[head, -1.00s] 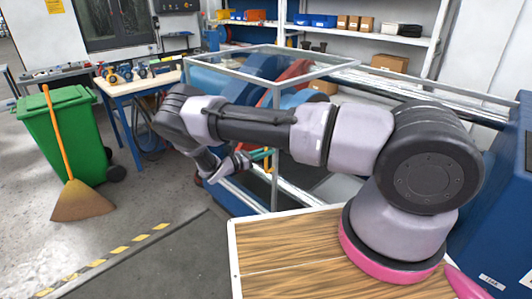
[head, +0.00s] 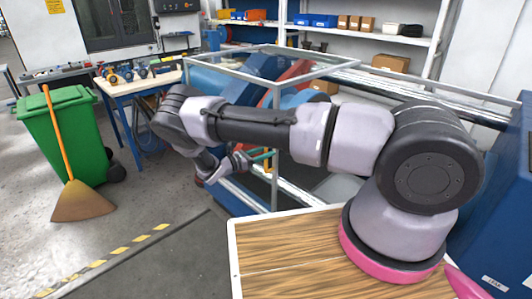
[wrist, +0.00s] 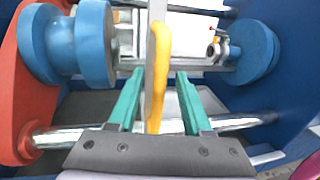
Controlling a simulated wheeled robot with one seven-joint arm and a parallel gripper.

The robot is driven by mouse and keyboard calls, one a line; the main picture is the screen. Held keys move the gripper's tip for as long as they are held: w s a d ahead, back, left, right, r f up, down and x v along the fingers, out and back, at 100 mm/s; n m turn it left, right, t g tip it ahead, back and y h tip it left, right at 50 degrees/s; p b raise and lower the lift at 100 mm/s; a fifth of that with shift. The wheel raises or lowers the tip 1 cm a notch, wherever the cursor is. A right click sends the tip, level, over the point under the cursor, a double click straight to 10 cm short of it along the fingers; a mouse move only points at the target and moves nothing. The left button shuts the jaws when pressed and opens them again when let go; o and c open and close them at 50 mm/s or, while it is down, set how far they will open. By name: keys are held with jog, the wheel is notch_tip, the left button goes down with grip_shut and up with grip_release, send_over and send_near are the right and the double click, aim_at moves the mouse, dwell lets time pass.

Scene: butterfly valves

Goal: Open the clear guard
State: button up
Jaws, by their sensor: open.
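The clear guard (head: 318,68) is a see-through box with a grey metal frame, standing over blue and red machinery in the head view. It looks closed. A yellow handle (wrist: 158,75) stands upright in the wrist view, along a pale grey bar that seems to be the guard's frame. My gripper (wrist: 160,78) has teal fingers, one on each side of the handle, with a gap visible on both sides. In the head view my gripper (head: 262,156) is at the guard's front side, beside a vertical post.
Blue rollers (wrist: 92,42) and a red arm (wrist: 30,90) lie behind the handle. A green bin (head: 68,135) and a broom (head: 80,198) stand at left. A workbench (head: 150,82) with valves is behind. The floor before the guard is clear.

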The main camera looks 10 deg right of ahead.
jog(key=v, duration=1)
jog(key=shift+a, duration=0.1)
jog(key=s+d+r+m+g+y, duration=0.25)
jog(key=d+r+m+y, duration=0.2)
jog(key=r, duration=0.55)
jog(key=s+d+r+m+g+y, duration=0.2)
jog(key=d+r+m+g+y, duration=0.15)
jog(key=r+m, duration=0.4)
jog(key=s+d+r+m+g+y, duration=0.25)
jog(key=d+r+y, duration=0.2)
jog(key=r, duration=0.75)
jog(key=s+d+r+m+t+y, duration=0.2)
jog(key=s+r+m, duration=0.4)
jog(key=s+r, duration=0.3)
jog(key=s+d+r+m+t+y, duration=0.3)
jog(key=s+r+m+t, duration=0.3)
jog(key=s+r, duration=0.3)
jog(key=s+t+y, duration=0.1)
jog(key=s, duration=0.2)
jog(key=shift+s+d+r, duration=0.2)
jog(key=shift+d, duration=0.15)
